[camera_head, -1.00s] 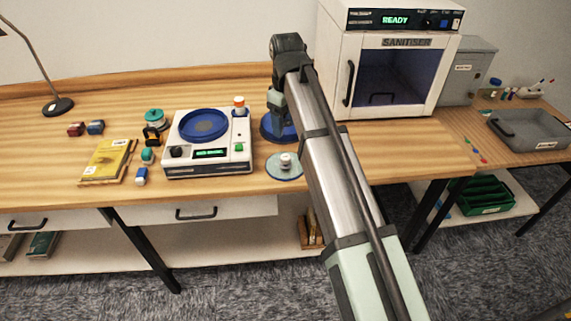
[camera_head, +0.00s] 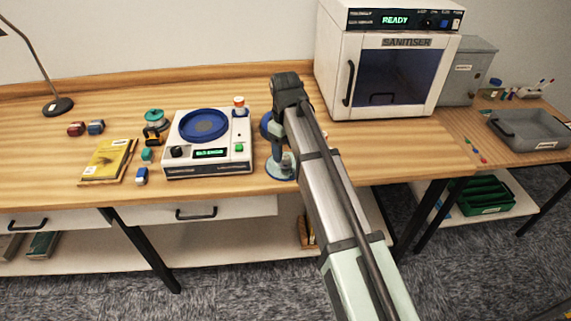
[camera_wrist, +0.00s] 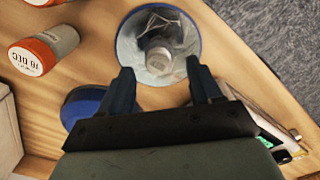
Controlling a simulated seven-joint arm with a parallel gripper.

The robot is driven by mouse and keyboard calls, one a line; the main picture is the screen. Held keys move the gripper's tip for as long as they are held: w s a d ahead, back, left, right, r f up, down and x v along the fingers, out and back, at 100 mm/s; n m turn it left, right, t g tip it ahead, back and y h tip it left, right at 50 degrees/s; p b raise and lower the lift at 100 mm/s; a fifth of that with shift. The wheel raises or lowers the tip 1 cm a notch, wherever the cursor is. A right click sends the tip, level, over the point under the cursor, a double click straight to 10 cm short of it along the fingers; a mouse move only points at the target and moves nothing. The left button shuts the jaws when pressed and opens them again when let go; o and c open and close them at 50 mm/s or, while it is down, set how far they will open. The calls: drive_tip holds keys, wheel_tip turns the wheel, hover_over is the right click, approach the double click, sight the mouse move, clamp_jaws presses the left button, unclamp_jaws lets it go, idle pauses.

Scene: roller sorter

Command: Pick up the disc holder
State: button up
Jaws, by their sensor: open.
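The disc holder (camera_wrist: 158,62) is a round, pale clear dish with a blue rim and a grey knob (camera_wrist: 158,45) in its middle. In the wrist view it lies at top centre, just beyond my fingertips. My gripper (camera_wrist: 160,78) is open, with one dark blue finger on each side and nothing between them. The knob lies ahead of the gap. In the head view the disc holder (camera_head: 273,172) is on the table's front edge area, partly hidden by my gripper (camera_head: 283,163) above it. Contact cannot be told.
A white device with a blue round plate (camera_head: 203,125) stands left of the disc holder. A blue disc (camera_wrist: 82,106) lies close by. An orange-capped bottle (camera_wrist: 45,48) is at left in the wrist view. The sanitiser (camera_head: 385,70) stands at back right.

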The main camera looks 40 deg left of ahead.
sight(285, 157)
wheel_tip(285, 157, down, 4)
drive_tip(key=shift+w+f, duration=0.15)
drive_tip(key=c, duration=1.1)
drive_tip(key=shift+c, duration=0.2)
